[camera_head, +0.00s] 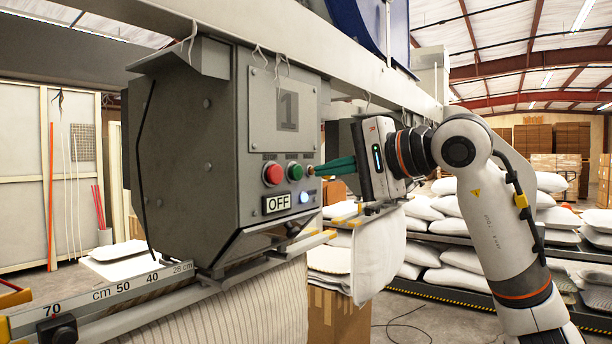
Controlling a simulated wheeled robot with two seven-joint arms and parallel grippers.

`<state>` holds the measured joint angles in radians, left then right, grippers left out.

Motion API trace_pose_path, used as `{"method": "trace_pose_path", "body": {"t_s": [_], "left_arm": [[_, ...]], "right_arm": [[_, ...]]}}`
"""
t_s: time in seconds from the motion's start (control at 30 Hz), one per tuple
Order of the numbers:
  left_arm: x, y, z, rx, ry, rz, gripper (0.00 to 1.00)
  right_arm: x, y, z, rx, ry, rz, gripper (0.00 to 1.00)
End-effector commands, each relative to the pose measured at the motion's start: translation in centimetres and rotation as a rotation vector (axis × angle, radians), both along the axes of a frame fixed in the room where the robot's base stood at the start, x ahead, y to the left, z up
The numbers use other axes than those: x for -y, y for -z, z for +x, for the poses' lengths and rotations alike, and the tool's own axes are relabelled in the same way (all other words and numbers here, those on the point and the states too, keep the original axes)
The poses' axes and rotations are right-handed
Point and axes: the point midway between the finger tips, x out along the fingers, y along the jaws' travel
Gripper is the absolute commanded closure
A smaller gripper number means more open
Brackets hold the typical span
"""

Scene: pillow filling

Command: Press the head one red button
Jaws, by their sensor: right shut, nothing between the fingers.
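The head one machine (200,150) is a grey box with a "1" plate (284,108) on its front face. Its red button (273,174) sits on the left of the panel, with a green button (295,172) to its right. My right gripper (314,170) is shut and empty. Its green fingers point left, with the tips just right of the green button, apart from the red button. Whether the tips touch the panel is unclear. My left gripper is not in view.
A striped pillow cover (255,310) hangs below the machine. A ruler rail (110,292) runs along the lower left. A white pillow (378,255) hangs behind my right gripper. Racks of white pillows (460,270) and a cardboard box (335,318) stand behind.

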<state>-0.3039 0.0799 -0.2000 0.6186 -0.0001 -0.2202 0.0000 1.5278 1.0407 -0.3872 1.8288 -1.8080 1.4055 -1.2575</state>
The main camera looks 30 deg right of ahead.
Motion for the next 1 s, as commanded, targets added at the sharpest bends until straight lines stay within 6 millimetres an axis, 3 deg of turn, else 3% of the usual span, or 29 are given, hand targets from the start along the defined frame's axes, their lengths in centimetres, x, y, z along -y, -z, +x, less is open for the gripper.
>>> {"method": "trace_pose_path", "body": {"t_s": [0.1,0.33,1.0], "left_arm": [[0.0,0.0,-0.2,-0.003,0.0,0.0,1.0],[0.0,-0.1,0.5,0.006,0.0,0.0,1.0],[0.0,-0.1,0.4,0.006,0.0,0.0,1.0]], "right_arm": [[0.9,-0.5,-2.4,0.0,0.002,0.0,1.0],[1.8,-1.1,-4.9,-0.001,0.001,-0.001,1.0],[1.9,-1.1,-5.3,-0.002,-0.001,-0.001,1.0]]}}
